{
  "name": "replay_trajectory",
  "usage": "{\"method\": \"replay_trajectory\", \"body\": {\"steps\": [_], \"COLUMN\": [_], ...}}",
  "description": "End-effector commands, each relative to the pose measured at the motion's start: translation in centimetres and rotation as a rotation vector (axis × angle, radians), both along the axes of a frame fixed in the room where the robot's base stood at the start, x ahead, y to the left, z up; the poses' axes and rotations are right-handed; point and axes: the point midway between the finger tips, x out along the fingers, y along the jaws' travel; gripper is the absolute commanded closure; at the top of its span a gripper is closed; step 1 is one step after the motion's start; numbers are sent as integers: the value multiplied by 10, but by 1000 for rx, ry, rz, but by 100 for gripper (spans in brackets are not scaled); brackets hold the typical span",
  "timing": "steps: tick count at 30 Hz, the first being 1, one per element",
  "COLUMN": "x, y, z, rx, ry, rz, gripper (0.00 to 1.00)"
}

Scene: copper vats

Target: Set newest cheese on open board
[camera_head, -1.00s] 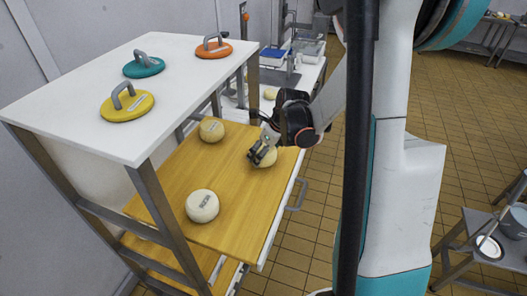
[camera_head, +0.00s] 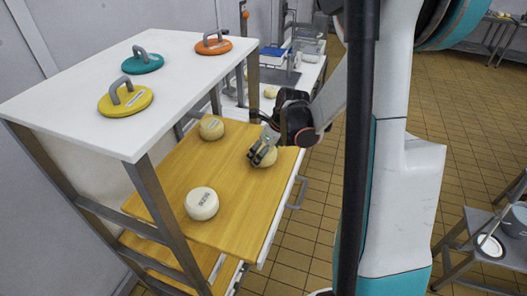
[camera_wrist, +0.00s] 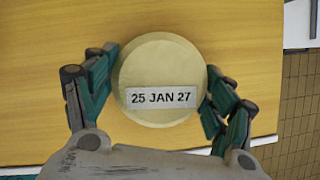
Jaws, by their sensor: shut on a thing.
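A pale round cheese (camera_wrist: 160,65) with a white label reading "25 JAN 27" sits between my gripper's fingers in the wrist view. It also shows in the head view (camera_head: 268,158) near the right edge of a wooden board (camera_head: 235,190). My gripper (camera_wrist: 160,88) is shut on this cheese, with a green finger at each side. It shows in the head view (camera_head: 261,152) too. Two other cheeses rest on the same board: one at the back left (camera_head: 211,128) and one at the front (camera_head: 202,204). Their labels are too small to read.
A white top (camera_head: 60,105) above the board holds yellow (camera_head: 125,102), teal (camera_head: 142,64) and orange (camera_head: 213,46) handled discs. A grey post (camera_head: 165,220) stands at the board's left. A lower wooden board (camera_head: 215,268) shows beneath. A counter with trays stands behind.

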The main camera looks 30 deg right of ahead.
Motion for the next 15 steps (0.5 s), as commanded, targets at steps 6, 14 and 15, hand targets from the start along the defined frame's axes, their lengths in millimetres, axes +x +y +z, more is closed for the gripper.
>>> {"method": "replay_trajectory", "body": {"steps": [6,14,15], "x": [0,0,0], "y": [0,0,0], "z": [0,0,0], "rx": [0,0,0], "ry": [0,0,0], "rz": [0,0,0], "gripper": [8,1,1]}}
